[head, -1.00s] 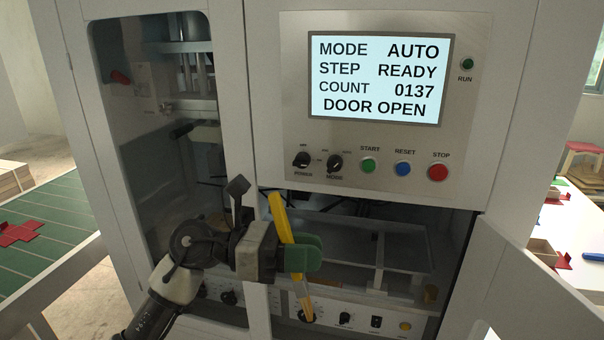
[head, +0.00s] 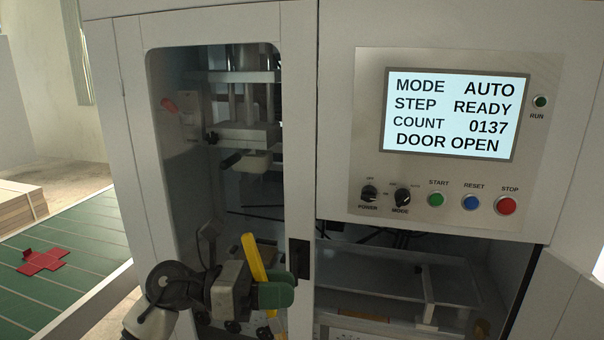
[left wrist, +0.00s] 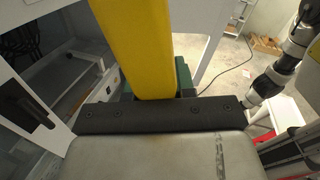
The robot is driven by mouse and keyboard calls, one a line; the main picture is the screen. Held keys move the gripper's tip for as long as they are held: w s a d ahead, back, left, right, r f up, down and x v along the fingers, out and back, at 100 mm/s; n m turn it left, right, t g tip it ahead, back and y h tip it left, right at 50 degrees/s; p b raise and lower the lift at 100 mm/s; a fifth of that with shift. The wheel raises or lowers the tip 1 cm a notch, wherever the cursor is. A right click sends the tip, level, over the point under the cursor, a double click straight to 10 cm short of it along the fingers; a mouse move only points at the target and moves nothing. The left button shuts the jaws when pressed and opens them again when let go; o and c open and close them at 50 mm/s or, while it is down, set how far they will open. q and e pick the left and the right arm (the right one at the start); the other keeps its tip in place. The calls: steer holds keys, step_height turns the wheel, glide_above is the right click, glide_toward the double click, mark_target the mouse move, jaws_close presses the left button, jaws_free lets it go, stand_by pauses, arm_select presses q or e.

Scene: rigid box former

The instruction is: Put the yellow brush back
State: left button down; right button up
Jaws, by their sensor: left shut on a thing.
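The yellow brush (head: 254,259) is held upright, slightly tilted, in my left gripper (head: 276,294), whose green fingers are shut on it. In the head view they are in front of the machine's glass door, left of the open lower bay. In the left wrist view the yellow handle (left wrist: 139,45) fills the top middle, between the green fingers (left wrist: 183,76). The brush's lower end is mostly hidden or cut off in the head view. My right gripper does not show in the head view.
The machine's control panel (head: 375,228) reads DOOR OPEN. A black door handle (head: 299,259) is just right of the gripper. The open bay holds a metal tray (head: 390,273). A green conveyor (head: 85,250) with a red cardboard blank (head: 43,262) lies at left.

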arm_select(q)
steer(key=w+a+f+n+t+y, duration=0.1)
steer(key=w+a+f+n+t, duration=0.15)
steer(key=a, duration=0.75)
steer(key=w+a+f+n+t, duration=0.15)
steer(key=a+t, duration=0.25)
steer(key=a, duration=0.6)
steer(key=s+d+f+n+t+y, duration=0.35)
steer(key=s+f, duration=0.25)
steer(key=f, duration=0.2)
steer(key=s+a+f+n+t+y, duration=0.4)
steer(key=s+f+n+t+y, duration=0.35)
steer(key=s+y, duration=0.25)
steer(key=d+n+y, duration=0.1)
steer(key=d, duration=0.1)
steer(key=d+r+n+y, duration=0.1)
steer(key=d+n+y, duration=0.1)
steer(key=d, duration=0.1)
steer(key=shift+w+r+t+y, duration=0.1)
steer(key=shift+r+t+y, duration=0.1)
steer(key=shift+t+y, duration=0.05)
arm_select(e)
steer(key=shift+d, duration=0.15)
arm_select(q)
steer(key=shift+a, duration=0.1)
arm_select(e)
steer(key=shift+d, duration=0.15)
